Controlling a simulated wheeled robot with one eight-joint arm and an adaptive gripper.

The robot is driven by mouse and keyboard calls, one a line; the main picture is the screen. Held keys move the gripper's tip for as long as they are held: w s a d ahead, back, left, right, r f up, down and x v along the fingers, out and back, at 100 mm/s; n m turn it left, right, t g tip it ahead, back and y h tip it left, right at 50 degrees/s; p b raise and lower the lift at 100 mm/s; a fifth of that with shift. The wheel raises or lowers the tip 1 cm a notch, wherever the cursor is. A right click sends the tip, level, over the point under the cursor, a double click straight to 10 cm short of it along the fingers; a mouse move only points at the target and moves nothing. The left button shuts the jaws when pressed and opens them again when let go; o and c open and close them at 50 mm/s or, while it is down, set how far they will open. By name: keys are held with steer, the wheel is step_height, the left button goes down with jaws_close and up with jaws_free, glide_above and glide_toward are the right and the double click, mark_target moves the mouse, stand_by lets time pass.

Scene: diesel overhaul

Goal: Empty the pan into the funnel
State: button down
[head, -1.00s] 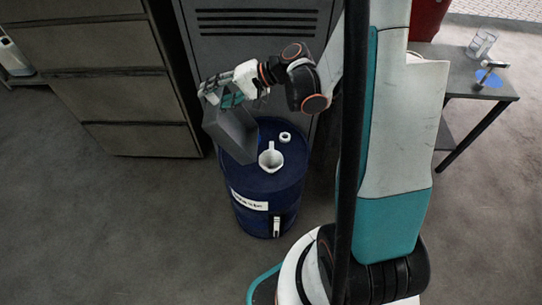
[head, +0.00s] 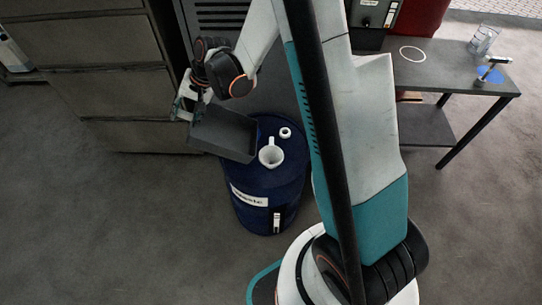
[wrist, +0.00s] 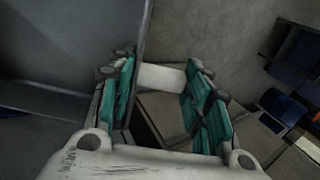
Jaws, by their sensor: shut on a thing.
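The dark grey pan (head: 225,132) hangs over the left side of the blue drum (head: 268,195). Its open side faces up toward the head camera, and it looks slightly tilted. I cannot make out any liquid inside. The white funnel (head: 270,153) stands upright on the drum top, just right of the pan's near right corner. My gripper (head: 186,108) is at the pan's far left end, holding it. In the wrist view my gripper (wrist: 160,85) has its teal fingers on either side of a pale piece (wrist: 160,77), beside the pan's grey wall (wrist: 75,45).
A small white ring-like cap (head: 285,132) sits on the drum behind the funnel. Drawers (head: 90,90) stand at the left, and a dark vented cabinet (head: 220,20) is behind. A side table (head: 440,75) is at the right. The floor at front left is clear.

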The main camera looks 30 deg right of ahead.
step_height(320, 180, down, 12)
steer(key=w+a+g+h+b, duration=0.2)
steer(key=g+h+b, duration=0.1)
steer(key=h+b, duration=0.2)
steer(key=shift+a+f+b, duration=0.15)
steer(key=shift+a+b, duration=0.25)
steer(key=shift+b, duration=0.55)
steer(key=w+a+r, duration=0.2)
steer(key=w+a, duration=0.3)
steer(key=a, duration=0.2)
steer(key=shift+a+p, duration=0.25)
steer(key=shift+p, duration=0.2)
